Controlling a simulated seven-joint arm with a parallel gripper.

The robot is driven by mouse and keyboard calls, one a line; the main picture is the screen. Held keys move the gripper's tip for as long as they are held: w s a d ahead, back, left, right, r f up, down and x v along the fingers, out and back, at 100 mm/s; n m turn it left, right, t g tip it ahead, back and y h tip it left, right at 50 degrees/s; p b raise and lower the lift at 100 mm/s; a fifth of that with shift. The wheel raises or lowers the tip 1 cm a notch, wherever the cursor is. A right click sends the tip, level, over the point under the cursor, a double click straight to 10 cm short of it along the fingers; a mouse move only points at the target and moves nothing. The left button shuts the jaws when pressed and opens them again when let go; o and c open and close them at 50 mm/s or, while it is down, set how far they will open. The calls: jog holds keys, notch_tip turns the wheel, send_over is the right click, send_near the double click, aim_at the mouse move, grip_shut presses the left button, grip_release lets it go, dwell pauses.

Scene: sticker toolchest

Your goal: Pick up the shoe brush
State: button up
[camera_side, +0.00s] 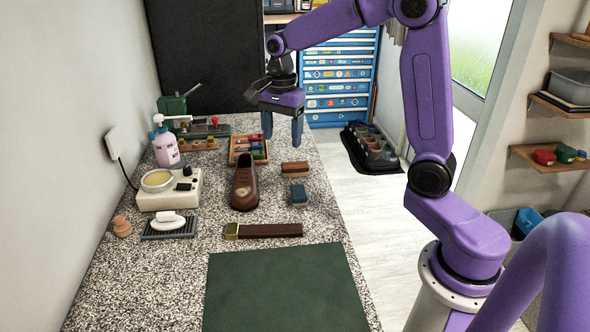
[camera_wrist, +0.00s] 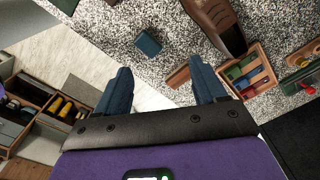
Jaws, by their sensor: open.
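A brown block that looks like the shoe brush (camera_side: 295,168) lies on the speckled counter, right of a brown leather shoe (camera_side: 244,188). It also shows in the wrist view (camera_wrist: 178,77), beside the right finger, which may hide part of it. A small blue block (camera_side: 299,194) lies just in front of it and shows in the wrist view (camera_wrist: 147,43). My gripper (camera_side: 282,132) is open and empty, fingers pointing down, above the counter and behind the brush. In the wrist view its two blue fingers (camera_wrist: 163,76) are wide apart.
A tray of coloured pieces (camera_side: 262,150) sits left of the brush. A brown strap (camera_side: 270,230) and a green mat (camera_side: 280,290) lie nearer the front. A pump bottle (camera_side: 165,145) and a white warmer (camera_side: 170,190) stand left. The counter's right edge is close to the brush.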

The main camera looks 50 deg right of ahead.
aim_at(295, 164)
jog(key=w+d+m, duration=0.5)
jog(key=d+m, duration=0.6)
jog(key=d, duration=0.1)
jog(key=f, duration=1.7)
jog(key=shift+w+f, duration=0.25)
jog(key=shift+f, duration=0.1)
